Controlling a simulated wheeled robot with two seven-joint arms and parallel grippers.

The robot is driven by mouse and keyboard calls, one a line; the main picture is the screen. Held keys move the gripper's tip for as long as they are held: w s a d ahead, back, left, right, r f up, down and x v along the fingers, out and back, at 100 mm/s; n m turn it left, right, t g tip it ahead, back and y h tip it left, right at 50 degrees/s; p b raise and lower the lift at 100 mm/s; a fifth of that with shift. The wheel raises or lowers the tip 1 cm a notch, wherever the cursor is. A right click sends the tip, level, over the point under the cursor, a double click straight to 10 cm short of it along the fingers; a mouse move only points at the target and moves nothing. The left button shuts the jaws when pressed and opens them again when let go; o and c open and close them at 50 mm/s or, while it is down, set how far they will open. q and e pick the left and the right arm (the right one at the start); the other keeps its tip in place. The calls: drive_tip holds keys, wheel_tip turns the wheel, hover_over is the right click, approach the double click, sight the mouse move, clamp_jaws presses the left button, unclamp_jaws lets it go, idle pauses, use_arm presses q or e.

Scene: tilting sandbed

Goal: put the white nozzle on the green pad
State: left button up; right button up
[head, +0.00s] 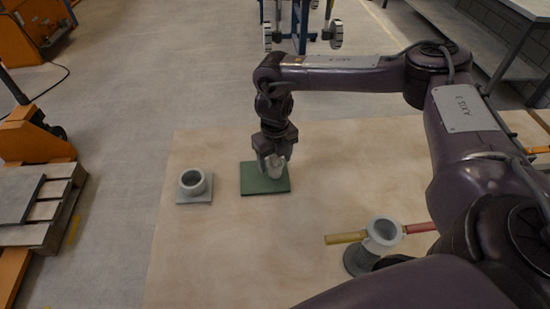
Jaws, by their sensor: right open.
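The green pad (252,184) lies flat on the pale sandbed, left of the middle. The white nozzle (277,172) is over the right part of the pad and looks to be standing on it, roughly upright. My right gripper (274,159) points down at the top of the nozzle, with its fingers open around it. The fingers partly hide the nozzle's upper end, so I cannot tell whether they touch it. My left gripper is not in view.
A grey ring on a square base (194,184) sits left of the pad. A grey cylinder (383,233) with yellow and red bars stands to the right, near my arm. An orange pallet mover (36,140) stands at far left. Bare sandbed lies in front of the pad.

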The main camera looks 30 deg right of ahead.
drive_tip(key=shift+r, duration=0.2)
wheel_tip(320, 180, up, 4)
drive_tip(key=shift+w+f+b, duration=0.1)
drive_tip(key=shift+f+b, duration=0.1)
drive_tip(key=shift+b, duration=0.25)
wheel_tip(320, 180, up, 8)
drive_tip(key=p, duration=0.1)
drive_tip(key=shift+r+p, duration=0.15)
drive_tip(key=shift+p, duration=0.2)
